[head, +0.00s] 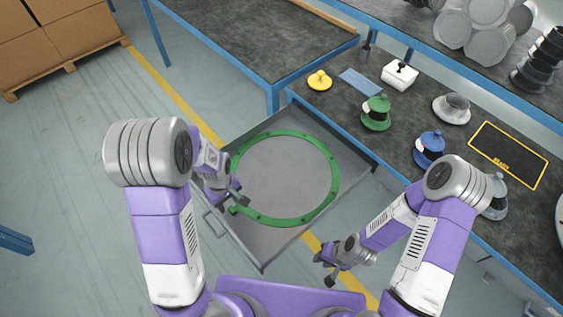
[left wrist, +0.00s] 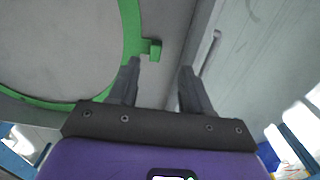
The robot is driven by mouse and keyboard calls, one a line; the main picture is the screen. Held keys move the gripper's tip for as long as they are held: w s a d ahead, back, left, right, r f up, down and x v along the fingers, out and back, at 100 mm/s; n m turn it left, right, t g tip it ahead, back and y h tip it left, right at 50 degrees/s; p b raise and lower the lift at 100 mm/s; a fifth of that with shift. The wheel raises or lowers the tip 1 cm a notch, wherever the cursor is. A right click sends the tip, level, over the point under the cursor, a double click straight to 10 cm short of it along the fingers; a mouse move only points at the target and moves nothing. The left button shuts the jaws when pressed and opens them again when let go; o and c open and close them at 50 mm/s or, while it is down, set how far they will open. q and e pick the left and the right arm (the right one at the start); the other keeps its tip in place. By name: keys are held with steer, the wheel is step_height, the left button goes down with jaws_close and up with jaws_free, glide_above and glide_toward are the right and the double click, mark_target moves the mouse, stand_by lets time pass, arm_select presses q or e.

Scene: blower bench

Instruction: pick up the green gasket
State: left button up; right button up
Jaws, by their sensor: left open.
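The green gasket (head: 334,190) is a large thin ring with small dark holes, lying flat in a grey open drawer (head: 262,255). A small green tab (head: 233,210) sticks out from its near left edge. My left gripper (head: 236,200) is at that edge, beside the tab. In the left wrist view the open fingers (left wrist: 160,78) point toward the tab (left wrist: 154,50), which lies just beyond and between the fingertips. Part of the ring (left wrist: 130,35) curves past on the left. My right gripper (head: 325,270) hangs empty right of the drawer, its fingers apart.
The drawer's raised walls surround the gasket. The bench at right holds a green part (head: 376,113), a blue part (head: 430,148), a yellow part (head: 319,80), a white box (head: 400,75) and a yellow-edged mat (head: 508,175). Cardboard boxes (head: 65,50) stand at far left.

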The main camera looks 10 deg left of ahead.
mark_target(232, 209)
arm_select(q)
steer(key=shift+w+f, duration=0.35)
steer(key=shift+w, duration=0.2)
steer(key=shift+s+f+b, duration=0.1)
steer(key=shift+f+b, duration=0.5)
steer(key=shift+f, duration=0.25)
steer(key=shift+s+a+f, duration=0.1)
steer(key=shift+s+f, duration=0.05)
steer(key=shift+f, duration=0.1)
steer(key=f+b, duration=0.2)
steer(key=f, duration=0.2)
steer(key=shift+w+a+f+b, duration=0.15)
steer(key=shift+w+f+b, duration=0.1)
steer(key=shift+f+b, duration=0.15)
steer(key=shift+r, duration=0.1)
arm_select(e)
steer(key=f, duration=0.3)
steer(key=shift+w+f, duration=0.35)
steer(key=shift+f, duration=0.05)
arm_select(q)
jaws_close()
